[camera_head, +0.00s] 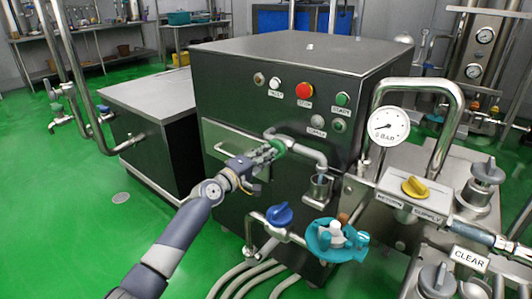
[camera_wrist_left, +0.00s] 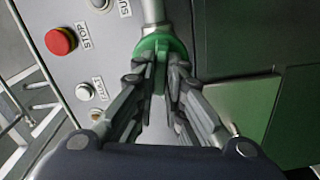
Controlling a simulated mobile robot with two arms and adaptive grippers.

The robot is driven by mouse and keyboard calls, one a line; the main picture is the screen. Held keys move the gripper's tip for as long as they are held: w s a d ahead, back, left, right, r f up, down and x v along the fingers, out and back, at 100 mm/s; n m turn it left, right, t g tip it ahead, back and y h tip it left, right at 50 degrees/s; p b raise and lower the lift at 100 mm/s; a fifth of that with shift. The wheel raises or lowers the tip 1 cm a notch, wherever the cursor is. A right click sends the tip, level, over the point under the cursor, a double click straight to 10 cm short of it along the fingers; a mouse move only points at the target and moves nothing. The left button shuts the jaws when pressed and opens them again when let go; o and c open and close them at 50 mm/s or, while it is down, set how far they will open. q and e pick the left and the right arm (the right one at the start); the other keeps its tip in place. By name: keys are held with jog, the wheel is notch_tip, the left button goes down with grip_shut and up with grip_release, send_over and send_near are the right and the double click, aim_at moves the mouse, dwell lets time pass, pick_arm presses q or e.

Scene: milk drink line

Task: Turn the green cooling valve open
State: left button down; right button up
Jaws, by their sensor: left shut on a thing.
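The green cooling valve (camera_head: 277,146) sits on a grey pipe at the front of the dark machine cabinet. My left gripper (camera_head: 268,153) reaches in from the left and is shut on its handle. In the left wrist view, the green valve (camera_wrist_left: 161,46) sits at the pipe's end, and its narrow handle is between the two fingers of my left gripper (camera_wrist_left: 160,80). The fingers hide part of the handle. My right gripper is not in view.
A red stop button (camera_head: 304,91) and other buttons are on the cabinet above. A blue valve (camera_head: 279,214) and a teal part (camera_head: 338,240) are below. A yellow knob (camera_head: 415,187) and a pressure gauge (camera_head: 388,126) stand at the right.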

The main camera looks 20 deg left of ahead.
pick_arm(q)
jog(key=shift+f+n+p, duration=0.1)
jog(key=shift+n+p, duration=0.35)
jog(key=shift+n, duration=0.95)
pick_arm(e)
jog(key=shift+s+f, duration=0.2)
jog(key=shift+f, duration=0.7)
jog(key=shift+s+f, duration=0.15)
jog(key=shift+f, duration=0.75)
pick_arm(q)
jog(key=c, duration=1.7)
grip_release()
jog(key=shift+o, duration=0.2)
jog(key=shift+s, duration=0.1)
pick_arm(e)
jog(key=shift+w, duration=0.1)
pick_arm(q)
jog(key=v, duration=1.2)
